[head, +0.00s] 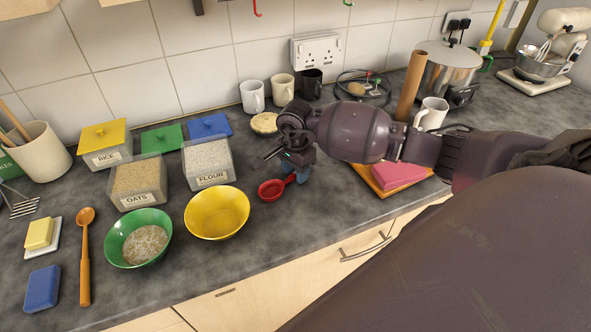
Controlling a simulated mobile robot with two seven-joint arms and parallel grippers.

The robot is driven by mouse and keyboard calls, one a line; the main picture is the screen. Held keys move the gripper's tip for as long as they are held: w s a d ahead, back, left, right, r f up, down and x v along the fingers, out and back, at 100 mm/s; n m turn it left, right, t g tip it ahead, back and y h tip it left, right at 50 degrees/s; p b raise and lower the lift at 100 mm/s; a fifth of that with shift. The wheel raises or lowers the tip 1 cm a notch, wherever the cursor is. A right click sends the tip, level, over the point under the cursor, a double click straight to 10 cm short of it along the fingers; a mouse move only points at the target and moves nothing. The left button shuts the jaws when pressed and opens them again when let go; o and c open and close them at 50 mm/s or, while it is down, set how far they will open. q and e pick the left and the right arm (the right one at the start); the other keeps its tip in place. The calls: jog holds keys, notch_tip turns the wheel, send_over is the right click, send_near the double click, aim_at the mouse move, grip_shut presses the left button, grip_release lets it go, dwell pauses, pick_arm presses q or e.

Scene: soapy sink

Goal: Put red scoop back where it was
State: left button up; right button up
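The red scoop (271,190) is at the counter, right of the yellow bowl (217,213), with its bowl toward the left. Its handle runs up and right to the fingertips of my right gripper (296,174). The gripper points down there and hides the handle's end. I cannot tell whether the fingers are shut on the handle, or whether the scoop touches the counter. My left gripper is not in view.
The flour tub (208,166), oats tub (139,185) and rice tub (106,146) stand left of the gripper. A green bowl (138,238) holds oats. A pink block (398,174) lies on a board under my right arm. Counter in front of the scoop is clear.

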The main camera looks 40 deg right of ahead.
jog(key=shift+r, duration=0.1)
jog(key=shift+r, duration=0.25)
notch_tip(320, 180, up, 12)
jog(key=b, duration=0.1)
jog(key=shift+f, duration=0.2)
jog(key=shift+s+f, duration=0.1)
dwell(0.6)
